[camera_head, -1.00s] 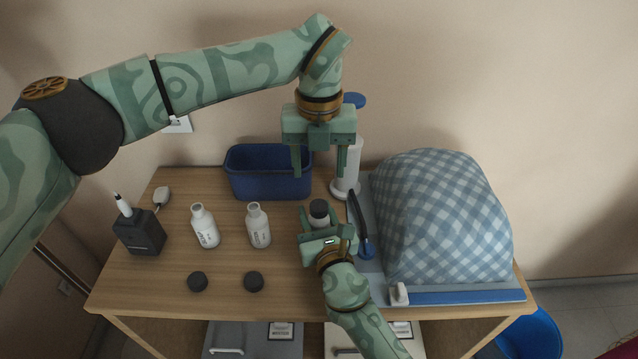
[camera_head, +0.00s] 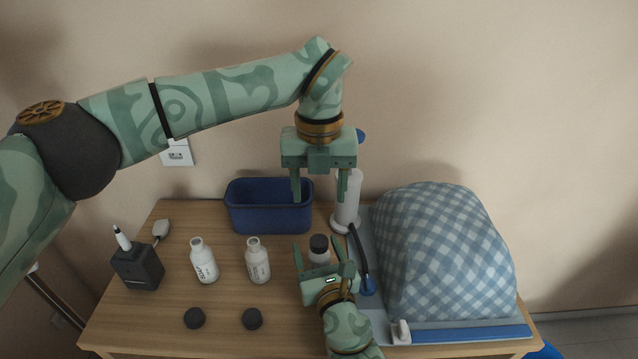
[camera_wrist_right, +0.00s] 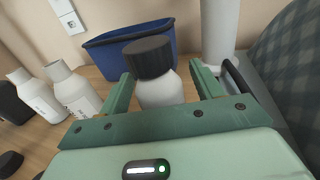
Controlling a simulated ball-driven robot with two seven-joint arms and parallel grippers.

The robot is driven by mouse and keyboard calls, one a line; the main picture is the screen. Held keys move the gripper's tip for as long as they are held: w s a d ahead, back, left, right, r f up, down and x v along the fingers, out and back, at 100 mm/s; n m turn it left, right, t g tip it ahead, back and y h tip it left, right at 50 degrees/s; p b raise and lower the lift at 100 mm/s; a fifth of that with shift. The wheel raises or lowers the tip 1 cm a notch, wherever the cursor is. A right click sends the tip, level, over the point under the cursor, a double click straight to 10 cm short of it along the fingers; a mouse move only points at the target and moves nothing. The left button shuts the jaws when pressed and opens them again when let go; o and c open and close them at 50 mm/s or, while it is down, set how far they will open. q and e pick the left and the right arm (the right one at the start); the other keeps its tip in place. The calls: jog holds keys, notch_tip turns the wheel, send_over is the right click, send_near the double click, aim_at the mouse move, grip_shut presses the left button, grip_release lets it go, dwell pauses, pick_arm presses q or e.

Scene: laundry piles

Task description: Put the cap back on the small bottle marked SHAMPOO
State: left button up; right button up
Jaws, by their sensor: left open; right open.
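Two white bottles without caps stand on the table, a left one (camera_head: 204,265) and a middle one (camera_head: 258,264); their small labels are not legible to me. Two loose dark caps, a left one (camera_head: 195,318) and a right one (camera_head: 252,319), lie in front of them. A third white bottle (camera_wrist_right: 160,92) wears a dark cap (camera_head: 319,243). My right gripper (camera_head: 318,252) is open around or just in front of this capped bottle, which shows between its fingers in the wrist view. My left gripper (camera_head: 320,196) is open and empty, pointing down above the table's back.
A blue bin (camera_head: 270,218) and a white cylindrical stand (camera_head: 346,205) are at the back. A checkered bulging cover (camera_head: 440,255) lies on a board at the right. A dark box (camera_head: 138,268) with a white-tipped item stands at the left. The front-left table is mostly clear.

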jog(key=p+v, duration=0.1)
jog(key=v, duration=1.4)
jog(key=shift+s+d, duration=0.1)
jog(key=shift+s, duration=0.35)
